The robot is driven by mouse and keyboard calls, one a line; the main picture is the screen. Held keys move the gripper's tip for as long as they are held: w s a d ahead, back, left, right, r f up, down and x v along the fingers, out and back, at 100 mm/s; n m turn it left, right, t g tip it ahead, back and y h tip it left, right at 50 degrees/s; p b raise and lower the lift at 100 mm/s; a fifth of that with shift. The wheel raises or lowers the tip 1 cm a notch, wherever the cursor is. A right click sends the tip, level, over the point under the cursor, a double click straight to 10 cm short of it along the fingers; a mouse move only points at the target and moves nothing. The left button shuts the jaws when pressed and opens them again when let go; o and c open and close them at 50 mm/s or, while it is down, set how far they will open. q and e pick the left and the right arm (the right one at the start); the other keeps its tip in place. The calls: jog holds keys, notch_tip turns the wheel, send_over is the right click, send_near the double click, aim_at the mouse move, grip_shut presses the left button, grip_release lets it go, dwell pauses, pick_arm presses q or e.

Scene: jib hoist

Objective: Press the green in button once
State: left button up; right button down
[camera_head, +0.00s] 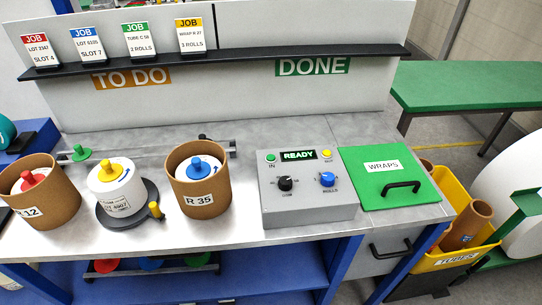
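The green IN button (270,158) is on the upper left of the grey control box (310,205), which stands on the bench. The label "IN" is beside it. A display (298,155) on the box reads READY in green. A yellow button (327,153) is at the box's upper right. Below are a black knob (285,183) and a blue knob (328,179) labelled ROLLS. Neither of my grippers is in view, and nothing covers the green button.
Cardboard tubs (199,183) and a white roll on a black stand (114,188) stand left of the box. A green WRAPS lid (373,187) with a black handle is to its right. A shelf (240,58) with job cards runs behind. The space above the box is clear.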

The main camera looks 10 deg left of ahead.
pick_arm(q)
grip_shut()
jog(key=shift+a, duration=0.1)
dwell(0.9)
